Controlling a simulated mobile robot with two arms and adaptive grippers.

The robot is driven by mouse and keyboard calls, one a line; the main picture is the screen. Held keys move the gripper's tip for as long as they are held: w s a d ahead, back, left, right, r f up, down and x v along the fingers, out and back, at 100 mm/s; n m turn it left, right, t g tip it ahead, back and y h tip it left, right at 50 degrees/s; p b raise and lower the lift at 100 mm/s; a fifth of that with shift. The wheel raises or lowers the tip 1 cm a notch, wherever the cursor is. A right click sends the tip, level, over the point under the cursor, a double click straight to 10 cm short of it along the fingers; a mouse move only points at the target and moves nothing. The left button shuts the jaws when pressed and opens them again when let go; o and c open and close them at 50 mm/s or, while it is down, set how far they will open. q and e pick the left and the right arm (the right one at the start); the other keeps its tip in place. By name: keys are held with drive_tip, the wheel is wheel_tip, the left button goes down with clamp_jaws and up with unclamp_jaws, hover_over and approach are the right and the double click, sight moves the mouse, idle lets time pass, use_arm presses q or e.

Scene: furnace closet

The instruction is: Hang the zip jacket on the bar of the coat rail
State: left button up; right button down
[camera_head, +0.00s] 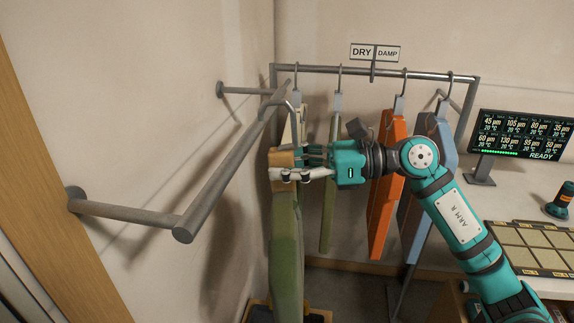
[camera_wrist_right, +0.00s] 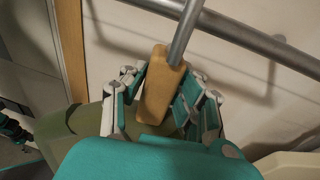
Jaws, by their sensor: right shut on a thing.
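The green zip jacket (camera_head: 286,245) hangs down below my right gripper (camera_head: 290,172). My right gripper is shut on the tan block (camera_wrist_right: 160,88) at the neck of its hanger. The grey hanger hook (camera_head: 296,112) rises from the block and overlaps the far part of the coat rail's bar (camera_head: 222,180). In the right wrist view the hook's shank (camera_wrist_right: 184,32) crosses in front of the bar (camera_wrist_right: 250,38). I cannot tell whether the hook rests on the bar. My left gripper is not seen.
A back rail (camera_head: 425,74) with DRY (camera_head: 361,51) and DAMP (camera_head: 388,54) signs holds several hanging pieces, including an orange one (camera_head: 388,185). A screen (camera_head: 522,135) and a tray of tan squares (camera_head: 530,245) stand at the right. The wall-side bar's near stretch is bare.

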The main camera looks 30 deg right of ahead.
drive_tip(key=shift+w+a+r, duration=0.1)
drive_tip(key=shift+w+a, duration=0.35)
drive_tip(key=shift+a, duration=0.15)
drive_tip(key=shift+w+a+p, duration=0.1)
drive_tip(key=shift+p, duration=0.2)
drive_tip(key=shift+w+a+p, duration=0.3)
drive_tip(key=shift+w+a, duration=0.15)
drive_tip(key=shift+a, duration=0.25)
idle(1.1)
drive_tip(key=shift+w+a+f+b, duration=0.1)
drive_tip(key=shift+f+b, duration=1.55)
drive_tip(key=shift+b, duration=0.3)
idle(0.6)
